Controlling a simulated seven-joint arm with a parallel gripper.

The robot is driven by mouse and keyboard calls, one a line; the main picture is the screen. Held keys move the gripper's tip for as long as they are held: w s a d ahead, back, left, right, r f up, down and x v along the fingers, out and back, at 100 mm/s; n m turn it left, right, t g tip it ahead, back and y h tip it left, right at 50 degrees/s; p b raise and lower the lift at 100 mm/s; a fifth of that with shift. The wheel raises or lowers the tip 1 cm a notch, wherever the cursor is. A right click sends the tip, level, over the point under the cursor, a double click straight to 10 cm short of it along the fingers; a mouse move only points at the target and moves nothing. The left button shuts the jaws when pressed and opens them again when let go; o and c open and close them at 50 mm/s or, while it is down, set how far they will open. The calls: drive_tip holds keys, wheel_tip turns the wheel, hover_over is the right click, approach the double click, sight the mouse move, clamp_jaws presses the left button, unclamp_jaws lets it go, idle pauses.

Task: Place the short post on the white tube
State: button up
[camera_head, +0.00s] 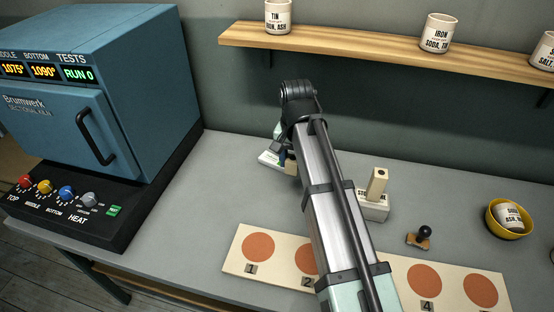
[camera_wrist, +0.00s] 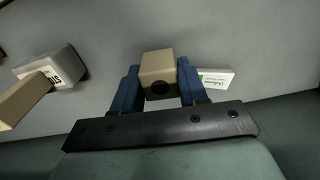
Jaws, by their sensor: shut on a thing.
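A short beige post (camera_wrist: 158,66) with a dark round hole in its end sits between the blue fingers of my gripper (camera_wrist: 157,84), which is shut on it. In the head view the post (camera_head: 291,167) shows as a small tan block beside my gripper (camera_head: 285,160), partly behind my arm. A white tube (camera_wrist: 215,77) with green print lies on the table just right of the gripper in the wrist view. In the head view the tube (camera_head: 268,159) shows left of the gripper, partly hidden. I cannot tell whether post and tube touch.
A white labelled block (camera_head: 374,208) bears a taller upright tan post (camera_head: 377,184), right of my arm. A numbered board (camera_head: 236,262) lies in front. A stamp (camera_head: 419,238) and a yellow bowl (camera_head: 494,228) stand right. A blue kiln (camera_head: 130,90) is left; a shelf (camera_head: 350,42) hangs behind.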

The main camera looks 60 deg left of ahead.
drive_tip(key=s+a+f+n, duration=0.1)
drive_tip(key=s+a, duration=0.2)
drive_tip(key=s, duration=0.4)
drive_tip(key=s+a, duration=0.2)
drive_tip(key=s, duration=0.6)
approach(277, 160)
drive_tip(key=shift+s, duration=0.15)
drive_tip(key=shift+w+f, duration=0.2)
drive_tip(key=shift+f, duration=2.45)
drive_tip(key=shift+f, duration=0.15)
drive_tip(key=o, duration=1.1)
